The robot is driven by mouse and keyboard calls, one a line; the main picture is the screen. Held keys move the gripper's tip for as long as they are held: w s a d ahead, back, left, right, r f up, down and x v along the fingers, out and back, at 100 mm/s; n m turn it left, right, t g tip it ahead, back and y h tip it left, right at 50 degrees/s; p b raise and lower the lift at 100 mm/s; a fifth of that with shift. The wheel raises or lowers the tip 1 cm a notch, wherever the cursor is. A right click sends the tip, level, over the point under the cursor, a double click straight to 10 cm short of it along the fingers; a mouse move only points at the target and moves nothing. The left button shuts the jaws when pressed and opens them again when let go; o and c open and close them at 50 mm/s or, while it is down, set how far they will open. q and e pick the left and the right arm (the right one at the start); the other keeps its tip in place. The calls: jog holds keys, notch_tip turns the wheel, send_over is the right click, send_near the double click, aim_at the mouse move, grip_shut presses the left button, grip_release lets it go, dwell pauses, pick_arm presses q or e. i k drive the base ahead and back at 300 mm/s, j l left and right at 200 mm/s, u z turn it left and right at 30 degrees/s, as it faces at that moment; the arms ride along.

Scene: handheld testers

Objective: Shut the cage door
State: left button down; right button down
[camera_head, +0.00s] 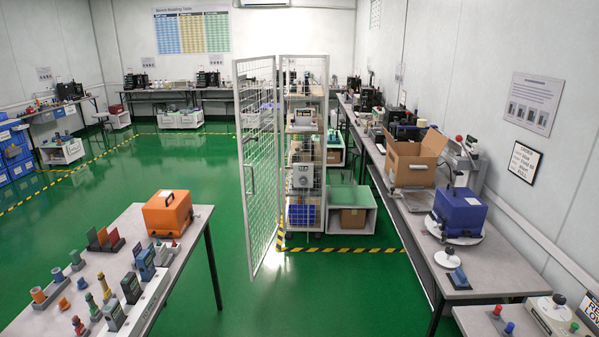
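The cage door (257,165) is a tall white-framed wire mesh panel. It stands open, swung out toward me and to the left of the cage (304,150). The cage is a white mesh enclosure with shelves that hold boxes and devices. A handle shows on the door's left part. The door's lower end hangs over the green floor, near the yellow and black floor strip. Neither of my grippers shows in the head view.
A table with an orange case (168,213) and several handheld testers stands at the front left. A long bench (495,262) with a cardboard box (413,160) and a blue case (460,211) runs along the right. Green floor (290,310) is clear between them.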

aim_at(235, 62)
jog(key=i+l+u, duration=0.1)
jog(key=i, duration=0.35)
jog(key=i+l+u, duration=0.15)
jog(key=i, duration=0.25)
jog(key=i+l+u, duration=0.1)
jog(key=i, duration=0.35)
jog(key=i+l+u, duration=0.1)
jog(key=i+l, duration=0.15)
jog(key=i, duration=0.15)
